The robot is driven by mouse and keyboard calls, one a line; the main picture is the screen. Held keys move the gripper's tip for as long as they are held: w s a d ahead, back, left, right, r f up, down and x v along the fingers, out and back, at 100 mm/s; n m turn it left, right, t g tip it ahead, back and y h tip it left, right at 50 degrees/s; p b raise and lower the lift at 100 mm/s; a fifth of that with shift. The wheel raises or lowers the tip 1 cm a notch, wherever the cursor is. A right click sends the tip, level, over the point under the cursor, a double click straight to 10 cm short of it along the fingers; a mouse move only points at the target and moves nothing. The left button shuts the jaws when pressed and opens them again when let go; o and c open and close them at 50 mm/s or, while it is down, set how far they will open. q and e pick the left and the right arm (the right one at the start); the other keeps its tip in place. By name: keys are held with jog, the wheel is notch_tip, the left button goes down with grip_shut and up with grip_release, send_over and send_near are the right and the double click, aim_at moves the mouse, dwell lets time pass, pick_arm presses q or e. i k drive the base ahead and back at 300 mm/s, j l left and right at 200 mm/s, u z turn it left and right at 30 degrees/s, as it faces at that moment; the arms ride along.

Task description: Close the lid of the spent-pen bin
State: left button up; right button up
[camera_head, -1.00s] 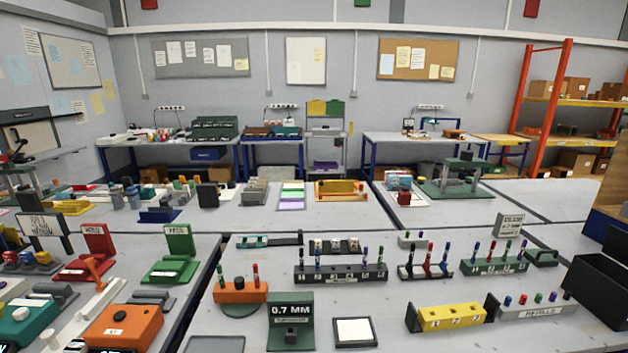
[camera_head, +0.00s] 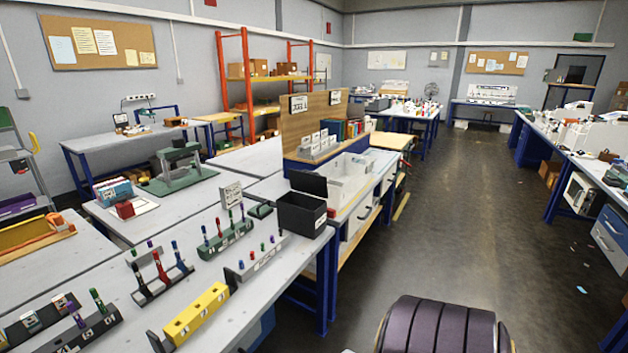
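A black open-topped bin (camera_head: 302,214) stands near the right-hand edge of the pen table, beside the white drawers unit. I take it for the spent-pen bin, but I can read no label on it. Its flat black lid (camera_head: 308,183) stands tilted up at the back of the bin, so the bin is open. Its inside is dark, and I cannot tell what it holds. Neither of my grippers is in view.
Left of the bin are a grey rack (camera_head: 258,258), a green pen rack (camera_head: 226,238), a small sign (camera_head: 231,194) and a yellow block (camera_head: 196,314). A dark ribbed rounded object (camera_head: 440,326) is at the bottom.

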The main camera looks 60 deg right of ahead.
aim_at(304, 182)
jog(key=i+l, duration=0.1)
jog(key=l, duration=0.9)
jog(key=i+l, duration=0.1)
jog(key=l, duration=0.85)
jog(key=i+l, duration=0.1)
jog(key=l, duration=0.9)
jog(key=i+l, duration=0.1)
jog(key=l, duration=0.85)
jog(key=i+l, duration=0.1)
jog(key=l, duration=0.9)
jog(key=u, duration=0.05)
